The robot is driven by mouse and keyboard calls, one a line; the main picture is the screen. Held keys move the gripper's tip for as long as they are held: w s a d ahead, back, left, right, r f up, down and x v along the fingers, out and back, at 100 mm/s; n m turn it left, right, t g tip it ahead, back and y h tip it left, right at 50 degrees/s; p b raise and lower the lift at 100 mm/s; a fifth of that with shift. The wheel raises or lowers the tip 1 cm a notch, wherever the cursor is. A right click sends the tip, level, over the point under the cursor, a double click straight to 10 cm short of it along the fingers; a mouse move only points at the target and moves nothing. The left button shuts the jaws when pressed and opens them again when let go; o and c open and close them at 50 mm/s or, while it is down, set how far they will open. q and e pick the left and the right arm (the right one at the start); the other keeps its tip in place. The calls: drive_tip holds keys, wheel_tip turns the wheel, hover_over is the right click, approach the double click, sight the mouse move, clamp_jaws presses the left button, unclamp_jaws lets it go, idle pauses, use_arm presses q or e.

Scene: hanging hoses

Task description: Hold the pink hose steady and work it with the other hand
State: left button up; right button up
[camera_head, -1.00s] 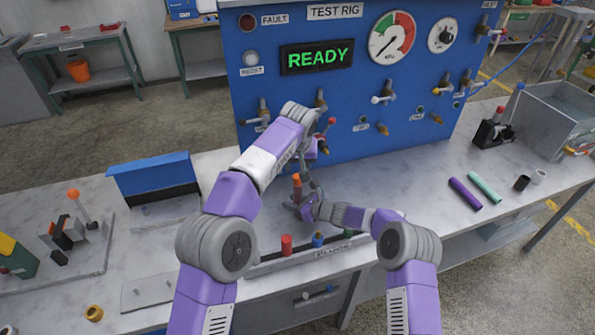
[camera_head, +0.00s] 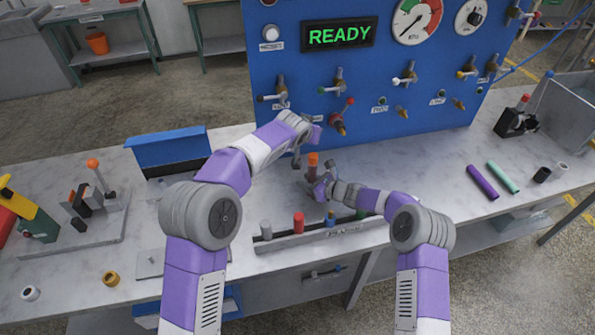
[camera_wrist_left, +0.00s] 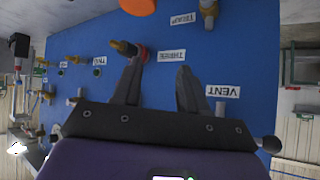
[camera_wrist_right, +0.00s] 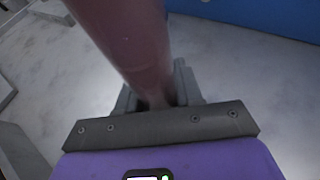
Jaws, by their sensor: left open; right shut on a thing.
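The pink hose (camera_head: 312,173) stands roughly upright above the bench, dull brownish-pink with an orange top end (camera_head: 313,158). My right gripper (camera_head: 320,187) is shut on it low down. The hose (camera_wrist_right: 130,40) rises between the fingers in the right wrist view, where its lower end is hidden. My left gripper (camera_head: 307,146) is open and empty, just above and beside the orange end in the head view. In the left wrist view, the open fingers (camera_wrist_left: 157,80) face the blue panel, and the orange end (camera_wrist_left: 137,4) shows at the top edge, apart from them.
The blue test rig (camera_head: 430,105) stands close behind, with valves such as the red-handled one (camera_head: 340,120). A plug rack (camera_head: 345,237) lies in front. Purple (camera_head: 483,182) and green (camera_head: 503,177) tubes lie at right. A blue-lidded box (camera_head: 170,150) is at left.

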use_arm(q)
drive_tip(key=f+m+t+h, duration=0.1)
drive_tip(key=m+t+h, duration=0.2)
drive_tip(key=t+h, duration=0.2)
drive_tip(key=h, duration=0.3)
approach(310, 160)
drive_tip(key=x, duration=0.4)
drive_tip(key=shift+w+f, duration=0.1)
drive_tip(key=shift+x, duration=3.65)
drive_tip(key=shift+c, duration=0.4)
drive_tip(key=c, duration=0.6)
